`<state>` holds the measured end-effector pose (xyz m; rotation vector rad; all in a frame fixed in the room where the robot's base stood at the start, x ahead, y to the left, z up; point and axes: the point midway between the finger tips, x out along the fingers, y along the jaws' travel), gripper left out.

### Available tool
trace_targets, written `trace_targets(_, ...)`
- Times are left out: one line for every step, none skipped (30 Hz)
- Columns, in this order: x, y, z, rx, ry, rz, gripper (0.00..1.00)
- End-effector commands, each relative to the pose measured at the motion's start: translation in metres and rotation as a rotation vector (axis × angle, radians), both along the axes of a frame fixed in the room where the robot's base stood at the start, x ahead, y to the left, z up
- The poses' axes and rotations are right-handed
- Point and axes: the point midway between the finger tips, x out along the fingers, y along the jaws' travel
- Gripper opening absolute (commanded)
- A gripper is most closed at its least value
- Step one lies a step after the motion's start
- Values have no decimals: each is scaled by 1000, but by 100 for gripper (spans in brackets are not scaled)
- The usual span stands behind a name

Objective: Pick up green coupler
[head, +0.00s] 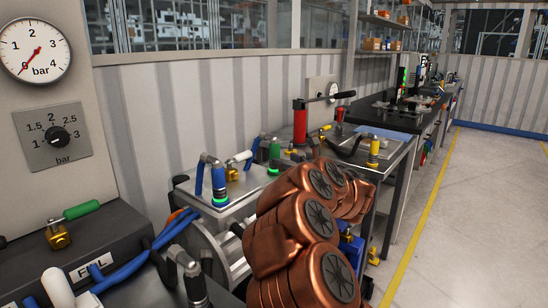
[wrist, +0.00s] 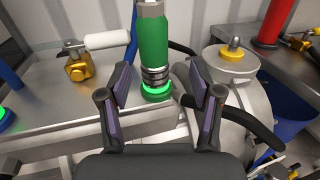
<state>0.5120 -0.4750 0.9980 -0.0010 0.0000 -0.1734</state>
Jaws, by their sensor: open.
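The green coupler (wrist: 153,40) stands upright in the wrist view, with a ribbed metal collar below its green body and a bright green ring at its base. It sits at the edge of the metal housing (wrist: 60,125). My gripper (wrist: 160,82) is open, with one finger to each side of the coupler's lower part in the picture; I see no clear contact. In the head view the green coupler (head: 274,150) stands behind the blue coupler (head: 218,183). My copper-coloured arm hides the gripper there.
A brass valve with a white handle (wrist: 106,40) stands left of the green coupler. A black hose runs behind and to its right. A round metal part with a yellow knob (wrist: 231,52) and a blue bin (wrist: 285,103) are at the right. The floor (head: 480,210) at right is clear.

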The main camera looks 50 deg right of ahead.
Motion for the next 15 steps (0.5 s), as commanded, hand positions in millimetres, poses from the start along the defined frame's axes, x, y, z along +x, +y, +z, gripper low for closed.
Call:
trace_targets(4,0,1,1,-1,2,64)
trace_targets(6,0,1,1,-1,1,64)
trace_targets(7,0,1,1,-1,1,64)
trace_targets(9,0,1,1,-1,1,64)
trace_targets(11,0,1,1,-1,1,64)
trace_targets(15,1,2,1,-1,1,64)
trace_targets(18,1,2,1,0,1,64)
trace_targets(21,1,2,1,1,0,64)
trace_targets(27,2,3,1,1,1,64)
trace_targets(32,2,3,1,0,2,64)
trace_targets(37,3,4,2,-1,4,64)
trace_targets(41,2,4,2,-2,3,64)
trace_targets(45,1,4,3,-2,2,64)
trace_targets(48,0,3,3,-2,1,64)
trace_targets(52,-1,3,3,-2,0,64)
